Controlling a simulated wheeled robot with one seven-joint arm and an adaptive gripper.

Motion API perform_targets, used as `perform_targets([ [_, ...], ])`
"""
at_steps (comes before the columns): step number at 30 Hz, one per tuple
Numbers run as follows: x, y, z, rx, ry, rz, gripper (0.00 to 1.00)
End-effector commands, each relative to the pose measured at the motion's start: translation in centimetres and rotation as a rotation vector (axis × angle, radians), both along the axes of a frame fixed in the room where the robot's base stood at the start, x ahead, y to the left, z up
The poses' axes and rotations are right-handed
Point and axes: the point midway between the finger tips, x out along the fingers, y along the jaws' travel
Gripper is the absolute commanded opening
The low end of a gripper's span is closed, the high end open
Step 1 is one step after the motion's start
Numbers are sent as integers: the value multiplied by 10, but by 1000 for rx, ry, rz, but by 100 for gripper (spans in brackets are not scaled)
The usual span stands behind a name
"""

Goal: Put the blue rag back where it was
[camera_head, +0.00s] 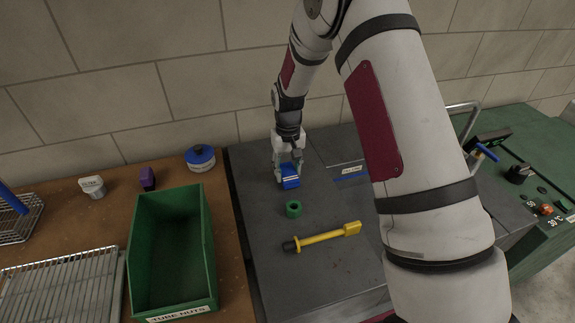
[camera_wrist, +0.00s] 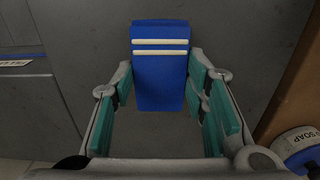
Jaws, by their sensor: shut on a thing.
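The blue rag (camera_head: 291,182) is a folded block with two pale stripes, seen clearly in the wrist view (camera_wrist: 160,83). My gripper (camera_head: 287,172) points down with its green-padded fingers on both sides of the rag, shut on it. In the wrist view my gripper (camera_wrist: 160,75) has the rag between its fingertips. The rag is over or on the dark grey worktop (camera_head: 265,240), near its back left part. I cannot tell whether it touches the surface.
A green ring (camera_head: 293,209) and a yellow-handled tool (camera_head: 325,237) lie in front of the rag. To the left, on the brown bench, are a green bin (camera_head: 208,255), a blue-lidded tub (camera_head: 200,158), a purple item (camera_head: 148,179) and a wire rack (camera_head: 65,290). A blue-marked label (camera_head: 350,175) is at right.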

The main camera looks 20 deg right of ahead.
Motion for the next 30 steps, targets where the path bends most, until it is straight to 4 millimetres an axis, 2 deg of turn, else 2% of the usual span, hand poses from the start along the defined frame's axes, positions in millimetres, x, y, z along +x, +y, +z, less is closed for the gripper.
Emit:
perform_targets([
  [30, 0, 0, -9, 0, 0, 0, 0],
])
